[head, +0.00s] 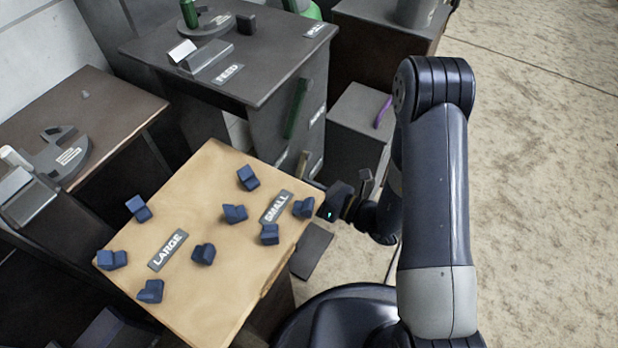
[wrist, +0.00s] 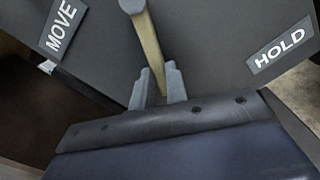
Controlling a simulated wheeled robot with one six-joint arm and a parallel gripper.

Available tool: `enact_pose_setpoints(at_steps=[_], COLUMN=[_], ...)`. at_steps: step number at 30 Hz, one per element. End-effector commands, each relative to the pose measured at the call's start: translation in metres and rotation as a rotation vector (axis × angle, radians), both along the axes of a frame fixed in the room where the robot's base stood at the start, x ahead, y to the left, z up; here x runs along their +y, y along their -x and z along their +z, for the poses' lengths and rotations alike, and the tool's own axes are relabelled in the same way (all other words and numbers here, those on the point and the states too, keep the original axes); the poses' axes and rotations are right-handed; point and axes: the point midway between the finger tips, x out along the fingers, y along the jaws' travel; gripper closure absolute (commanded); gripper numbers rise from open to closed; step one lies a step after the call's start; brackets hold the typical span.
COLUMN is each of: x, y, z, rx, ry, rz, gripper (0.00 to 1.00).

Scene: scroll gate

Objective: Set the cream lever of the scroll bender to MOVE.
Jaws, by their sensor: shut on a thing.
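The cream lever (wrist: 147,42) runs down from its round pivot at the top of the wrist view, leaning slightly right, across a dark grey panel. The MOVE label (wrist: 62,27) is to its left and the HOLD label (wrist: 280,46) to its right. The lever points between them, at neither label. My gripper (wrist: 158,84) is shut on the lever's lower end, with one grey finger on each side. In the head view, the cream lever (head: 302,165) shows on the side of the dark cabinet, with my gripper (head: 338,201) low beside it; the fingertips are hard to make out there.
A wooden table (head: 215,270) with LARGE and SMALL labels and several dark blue blocks stands close left of my gripper. The dark cabinet (head: 270,60) has a FEED label and a green lever (head: 295,108). A grey box with a purple lever (head: 383,111) stands behind. Right floor is clear.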

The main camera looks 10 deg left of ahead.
Motion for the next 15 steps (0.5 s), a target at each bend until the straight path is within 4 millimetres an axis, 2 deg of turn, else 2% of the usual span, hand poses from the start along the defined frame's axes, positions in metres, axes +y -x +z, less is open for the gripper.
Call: enact_pose_setpoints(at_steps=[15], x=[0.0021], y=[0.0068], z=[0.0038], rx=[0.108], ry=[-0.036], rz=[-0.001], gripper=[1.00])
